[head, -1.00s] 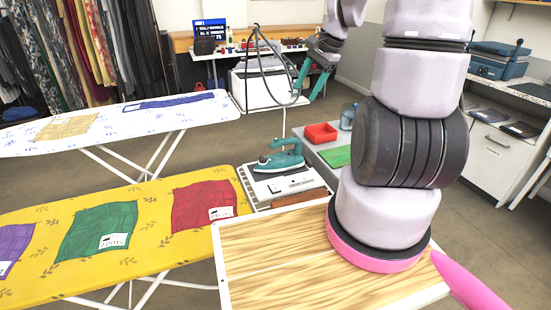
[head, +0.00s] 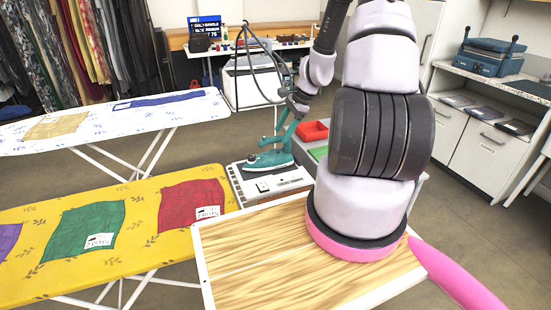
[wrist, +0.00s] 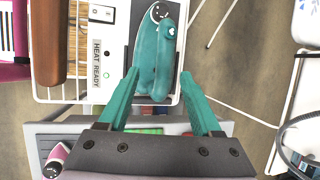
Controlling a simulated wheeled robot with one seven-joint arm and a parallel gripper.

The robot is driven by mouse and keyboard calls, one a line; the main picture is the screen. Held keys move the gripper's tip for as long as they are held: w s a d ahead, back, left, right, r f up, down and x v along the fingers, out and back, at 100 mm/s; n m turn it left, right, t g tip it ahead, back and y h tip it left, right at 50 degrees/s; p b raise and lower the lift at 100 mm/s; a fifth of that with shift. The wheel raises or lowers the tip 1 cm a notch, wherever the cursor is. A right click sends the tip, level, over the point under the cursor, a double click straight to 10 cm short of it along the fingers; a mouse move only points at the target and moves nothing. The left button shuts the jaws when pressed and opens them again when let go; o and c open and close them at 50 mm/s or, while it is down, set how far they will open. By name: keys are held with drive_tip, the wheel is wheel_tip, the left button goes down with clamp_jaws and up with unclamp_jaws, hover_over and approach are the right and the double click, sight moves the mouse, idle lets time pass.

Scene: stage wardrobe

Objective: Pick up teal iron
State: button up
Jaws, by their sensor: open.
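The teal iron (head: 268,161) sits on its white and grey station between the ironing boards and my wooden-topped base. In the wrist view the iron (wrist: 154,62) lies on the station just ahead of my fingertips, its handle towards me. My gripper (head: 281,138) has teal fingers and hangs right over the iron in the head view. In the wrist view my gripper (wrist: 159,73) is open and empty, with one finger on each side of the iron's near end. I cannot tell whether the fingers touch it.
The station (wrist: 105,50) carries a "HEAT READY" label and a switch. A dark hanging cable is near my arm.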

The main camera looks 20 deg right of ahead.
sight(278, 138)
drive_tip(key=x, duration=0.4)
drive_tip(key=shift+w+d+f, duration=0.1)
drive_tip(key=shift+w+f, duration=0.2)
drive_tip(key=shift+w, duration=0.1)
clamp_jaws()
drive_tip(key=shift+r, duration=0.15)
